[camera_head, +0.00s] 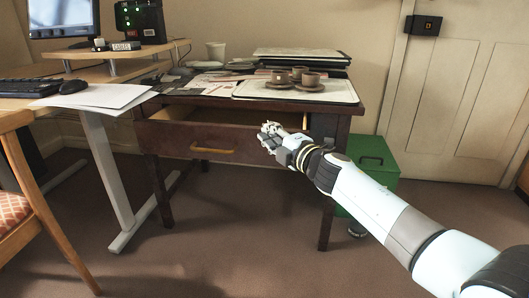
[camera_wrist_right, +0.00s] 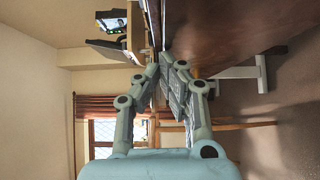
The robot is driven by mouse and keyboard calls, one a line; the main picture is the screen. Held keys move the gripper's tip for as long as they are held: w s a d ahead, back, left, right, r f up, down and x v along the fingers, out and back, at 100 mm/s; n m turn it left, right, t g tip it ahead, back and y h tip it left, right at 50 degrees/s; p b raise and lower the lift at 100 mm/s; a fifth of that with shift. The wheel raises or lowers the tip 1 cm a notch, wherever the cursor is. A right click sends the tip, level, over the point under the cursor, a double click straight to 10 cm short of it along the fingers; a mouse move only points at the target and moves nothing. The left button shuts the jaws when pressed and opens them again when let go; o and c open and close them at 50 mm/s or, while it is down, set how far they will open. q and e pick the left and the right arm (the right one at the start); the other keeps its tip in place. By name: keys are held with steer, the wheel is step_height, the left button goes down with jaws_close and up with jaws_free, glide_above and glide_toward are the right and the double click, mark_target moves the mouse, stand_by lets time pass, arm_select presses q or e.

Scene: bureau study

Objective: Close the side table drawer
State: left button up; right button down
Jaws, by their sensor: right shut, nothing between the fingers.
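The side table (camera_head: 330,122) is dark wood and stands in the middle of the head view. Its drawer (camera_head: 230,143) is pulled out; the pale inside shows behind the dark front, which has a yellowish handle (camera_head: 212,151). My right gripper (camera_head: 268,133) is shut and empty at the right part of the drawer front, covering its right end. In the right wrist view the shut fingers (camera_wrist_right: 162,64) point at the edge of a dark wood panel (camera_wrist_right: 215,35); I cannot tell whether they touch it. My left gripper is out of view.
Cups on saucers (camera_head: 296,79), papers and books (camera_head: 300,56) lie on the table top. A green bin (camera_head: 374,160) stands behind my right arm. A desk (camera_head: 100,70) and a wooden chair (camera_head: 30,200) are at left. The floor in front is clear.

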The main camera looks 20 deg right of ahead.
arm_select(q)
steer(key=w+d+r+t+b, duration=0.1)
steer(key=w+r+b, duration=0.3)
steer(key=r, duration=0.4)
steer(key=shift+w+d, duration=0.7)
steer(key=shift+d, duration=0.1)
arm_select(e)
steer(key=w+d, duration=0.7)
steer(key=w, duration=0.3)
steer(key=shift+w, duration=0.2)
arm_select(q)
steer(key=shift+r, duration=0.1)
